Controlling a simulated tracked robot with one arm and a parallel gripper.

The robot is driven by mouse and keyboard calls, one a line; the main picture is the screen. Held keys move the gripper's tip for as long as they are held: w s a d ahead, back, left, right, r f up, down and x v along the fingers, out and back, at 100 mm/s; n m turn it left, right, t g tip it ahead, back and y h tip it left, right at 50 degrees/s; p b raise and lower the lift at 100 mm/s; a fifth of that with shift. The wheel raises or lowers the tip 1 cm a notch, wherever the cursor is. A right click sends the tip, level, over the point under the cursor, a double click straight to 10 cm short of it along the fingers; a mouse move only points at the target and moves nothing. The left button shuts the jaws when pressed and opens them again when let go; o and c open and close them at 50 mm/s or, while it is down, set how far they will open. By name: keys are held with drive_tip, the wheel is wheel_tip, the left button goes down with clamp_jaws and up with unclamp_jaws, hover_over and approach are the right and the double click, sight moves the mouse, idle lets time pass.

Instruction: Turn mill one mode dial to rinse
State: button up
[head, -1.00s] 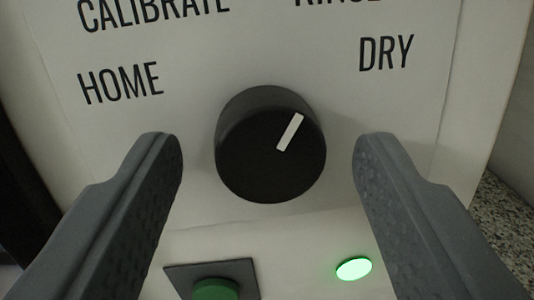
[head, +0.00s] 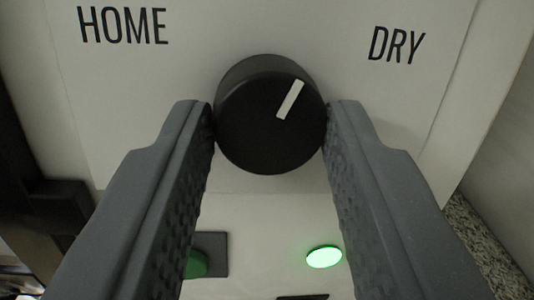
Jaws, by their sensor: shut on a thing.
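The mode dial (head: 262,130) is a round black knob with a white pointer mark, on a pale panel (head: 270,30). Its pointer tilts up and to the right. The label HOME (head: 123,26) is at the upper left and DRY (head: 397,45) at the upper right. No rinse label shows in the current view. My gripper (head: 270,118) is shut on the dial, with one grey finger touching its left side and the other its right side.
Below the dial, a green button (head: 196,264) on a dark plate is partly hidden by my left finger. A lit green lamp (head: 324,257) is at the lower right. A speckled surface (head: 480,245) lies beyond the panel's right edge.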

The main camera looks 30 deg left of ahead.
drive_tip(key=shift+n, duration=0.3)
drive_tip(key=o, duration=1)
drive_tip(key=shift+s+d, duration=0.3)
drive_tip(key=shift+s, duration=0.05)
drive_tip(key=b+v, duration=0.1)
drive_tip(key=v, duration=1.1)
drive_tip(key=shift+s+d+f, duration=0.1)
drive_tip(key=shift+s+d, duration=0.1)
drive_tip(key=shift+s, duration=0.15)
